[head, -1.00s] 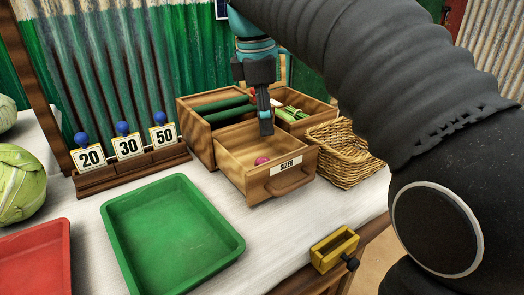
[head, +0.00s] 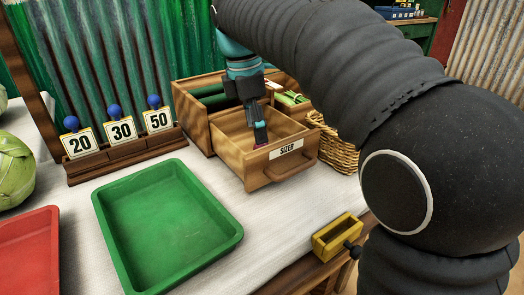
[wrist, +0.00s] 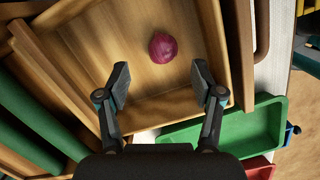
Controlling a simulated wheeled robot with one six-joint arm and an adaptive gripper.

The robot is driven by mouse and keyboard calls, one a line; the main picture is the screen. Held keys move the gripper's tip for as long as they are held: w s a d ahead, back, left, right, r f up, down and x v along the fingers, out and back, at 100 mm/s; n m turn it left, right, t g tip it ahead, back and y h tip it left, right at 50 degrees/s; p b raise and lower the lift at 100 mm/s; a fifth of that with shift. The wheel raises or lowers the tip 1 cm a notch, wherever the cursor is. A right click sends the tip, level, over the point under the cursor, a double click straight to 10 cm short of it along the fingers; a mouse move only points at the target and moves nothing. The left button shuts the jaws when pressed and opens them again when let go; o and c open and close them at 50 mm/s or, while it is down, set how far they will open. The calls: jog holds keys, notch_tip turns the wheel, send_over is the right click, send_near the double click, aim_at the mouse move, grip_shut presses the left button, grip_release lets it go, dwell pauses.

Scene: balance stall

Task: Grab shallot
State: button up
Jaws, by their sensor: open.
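The shallot (wrist: 162,47) is a small round purple-red bulb. In the wrist view it lies on the wooden floor of the open drawer, ahead of and roughly between my fingertips. My gripper (wrist: 160,88) is open and empty, with a gap between its fingers and the shallot in that view. In the head view my gripper (head: 261,140) points down into the drawer marked SIZER (head: 287,150). There the shallot is mostly hidden behind the fingers and the drawer front.
The drawer walls stand close around my gripper. A wooden box with green items (head: 210,98) is behind it, and a wicker basket (head: 335,150) is to its right. A green tray (head: 165,225), a yellow box (head: 338,238) and number cards (head: 121,131) stand nearby.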

jog(key=f, duration=0.2)
jog(key=d+f+b, duration=0.1)
jog(key=f, duration=0.1)
jog(key=shift+s+d+f, duration=0.1)
jog(key=shift+d+f, duration=0.05)
jog(key=shift+f, duration=0.25)
jog(key=shift+c, duration=0.3)
jog(key=c, duration=0.9)
